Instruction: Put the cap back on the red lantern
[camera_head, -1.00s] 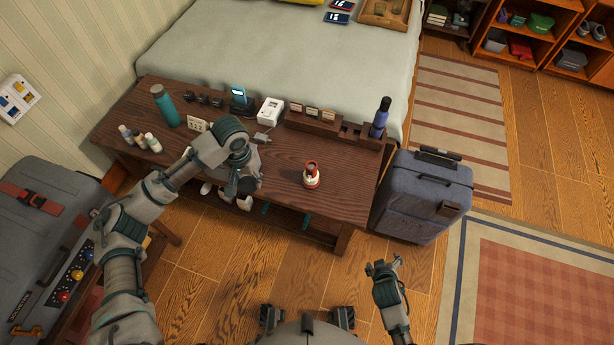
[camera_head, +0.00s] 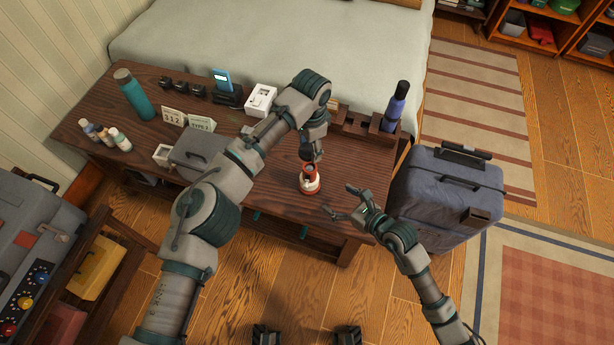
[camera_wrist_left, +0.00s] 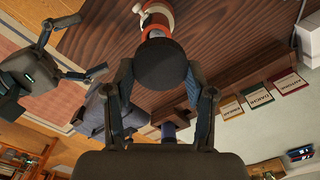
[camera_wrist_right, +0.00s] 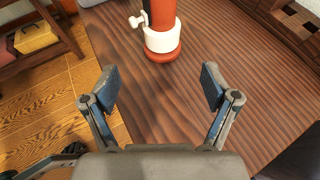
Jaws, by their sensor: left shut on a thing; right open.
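The red lantern (camera_head: 310,184), with a white collar, stands upright on the dark wooden table. It also shows at the top of the right wrist view (camera_wrist_right: 162,40) and, partly hidden, in the left wrist view (camera_wrist_left: 157,16). My left gripper (camera_head: 312,156) is shut on a dark round cap (camera_wrist_left: 162,65), just above the lantern. I cannot tell whether cap and lantern touch. My right gripper (camera_head: 341,202) is open and empty at the table's front edge, to the right of the lantern; its spread fingers show in the right wrist view (camera_wrist_right: 161,86).
A wooden rack (camera_head: 358,125) holding a blue-purple bottle (camera_head: 397,107) stands behind the lantern. A grey case (camera_head: 200,152), small white signs and a teal bottle (camera_head: 135,94) are to the left. A suitcase (camera_head: 446,195) stands beside the table's right end.

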